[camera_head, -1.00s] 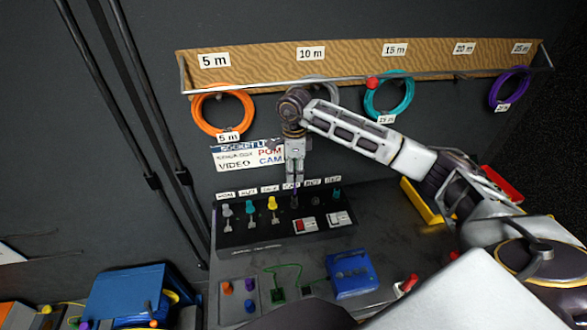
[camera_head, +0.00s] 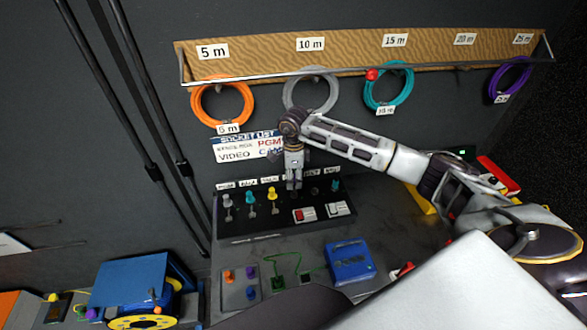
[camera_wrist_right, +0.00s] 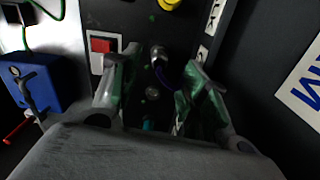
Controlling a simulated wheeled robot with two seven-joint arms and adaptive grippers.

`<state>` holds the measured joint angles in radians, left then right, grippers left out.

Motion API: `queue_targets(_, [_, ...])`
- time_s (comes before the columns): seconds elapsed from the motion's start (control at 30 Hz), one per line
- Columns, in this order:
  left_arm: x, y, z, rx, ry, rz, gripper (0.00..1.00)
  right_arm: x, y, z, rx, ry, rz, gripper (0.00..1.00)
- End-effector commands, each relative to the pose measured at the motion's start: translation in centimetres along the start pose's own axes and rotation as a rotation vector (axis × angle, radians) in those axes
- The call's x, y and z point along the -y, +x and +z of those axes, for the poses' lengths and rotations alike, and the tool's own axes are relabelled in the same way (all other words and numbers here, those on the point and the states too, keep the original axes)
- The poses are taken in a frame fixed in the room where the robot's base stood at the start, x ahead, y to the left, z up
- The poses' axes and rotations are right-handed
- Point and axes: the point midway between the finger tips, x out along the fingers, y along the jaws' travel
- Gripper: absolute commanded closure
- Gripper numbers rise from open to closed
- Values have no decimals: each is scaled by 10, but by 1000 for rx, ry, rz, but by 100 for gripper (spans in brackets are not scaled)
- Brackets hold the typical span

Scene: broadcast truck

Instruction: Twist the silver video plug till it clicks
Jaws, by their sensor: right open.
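The silver plug (camera_wrist_right: 157,53), with a thin purple-blue cable, sits in the socket panel between the yellow plug (camera_wrist_right: 168,4) and an empty socket (camera_wrist_right: 152,93) in the wrist view. In the head view my right gripper hides it. My right gripper (camera_head: 293,187) is over the panel (camera_head: 258,228), pointing down. In the wrist view its open fingers (camera_wrist_right: 158,85) stand on either side of the plug and socket line, with a gap to the plug. A grey plug (camera_head: 227,201) stands at the panel's left end. My left gripper is not in view.
A teal plug (camera_head: 250,198) and a yellow one stand left of my gripper, another teal plug (camera_head: 335,185) right. Red and white switches (camera_head: 305,215) sit in front. A blue box (camera_head: 350,262) is nearer. Cable coils (camera_head: 311,91) hang behind; a sign (camera_head: 248,147) is on the wall.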

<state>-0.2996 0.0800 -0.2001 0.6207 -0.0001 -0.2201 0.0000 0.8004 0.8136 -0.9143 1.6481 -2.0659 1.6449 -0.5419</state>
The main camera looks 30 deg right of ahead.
Motion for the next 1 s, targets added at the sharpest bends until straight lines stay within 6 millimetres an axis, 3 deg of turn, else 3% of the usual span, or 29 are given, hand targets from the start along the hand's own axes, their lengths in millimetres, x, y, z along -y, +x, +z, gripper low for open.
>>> queue_targets(0.5, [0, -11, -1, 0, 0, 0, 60, 0, 54, 0, 0, 0, 1, 55])
queue_targets(0.97, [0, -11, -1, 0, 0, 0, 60, 0, 61, 0, 0, 0, 0, 55])
queue_targets(1.0, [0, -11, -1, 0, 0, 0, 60, 0, 61, 0, 0, 0, 0, 60])
